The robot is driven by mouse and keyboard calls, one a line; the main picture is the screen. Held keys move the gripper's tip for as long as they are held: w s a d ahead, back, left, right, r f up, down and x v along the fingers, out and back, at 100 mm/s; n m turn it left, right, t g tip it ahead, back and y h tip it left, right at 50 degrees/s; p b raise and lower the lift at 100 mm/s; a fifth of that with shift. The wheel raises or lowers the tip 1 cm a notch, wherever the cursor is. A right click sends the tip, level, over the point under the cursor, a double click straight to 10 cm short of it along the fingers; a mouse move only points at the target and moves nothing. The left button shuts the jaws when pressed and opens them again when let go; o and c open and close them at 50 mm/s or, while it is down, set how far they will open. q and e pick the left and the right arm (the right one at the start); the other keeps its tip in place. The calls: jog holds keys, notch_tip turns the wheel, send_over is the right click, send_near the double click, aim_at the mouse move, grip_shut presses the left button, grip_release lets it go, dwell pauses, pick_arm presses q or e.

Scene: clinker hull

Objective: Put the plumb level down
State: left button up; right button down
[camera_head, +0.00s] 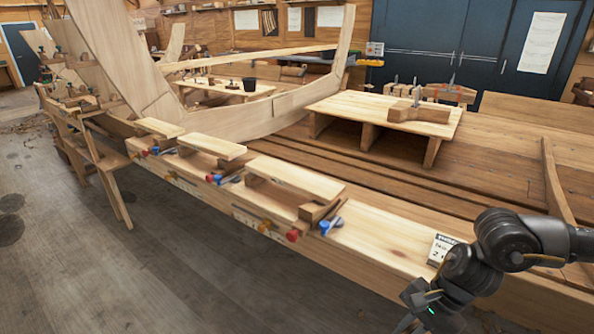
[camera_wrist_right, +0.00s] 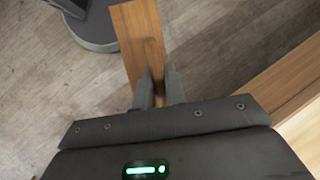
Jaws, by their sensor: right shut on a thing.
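The plumb level (camera_wrist_right: 138,42) shows in the right wrist view as a flat reddish-brown wooden bar with a small dark spot near my fingers. I cannot make out the level there. My left gripper is in neither view.
A long pale plank (camera_head: 385,240) runs along the hull's edge, with raised blocks and red and blue clamps farther left. A low wooden stand (camera_head: 350,105) is behind. The plank's middle is bare.

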jog(key=w+a+r, duration=0.1)
jog(key=w+r, duration=0.3)
jog(key=shift+a+r+n, duration=0.3)
jog(key=shift+r, duration=0.1)
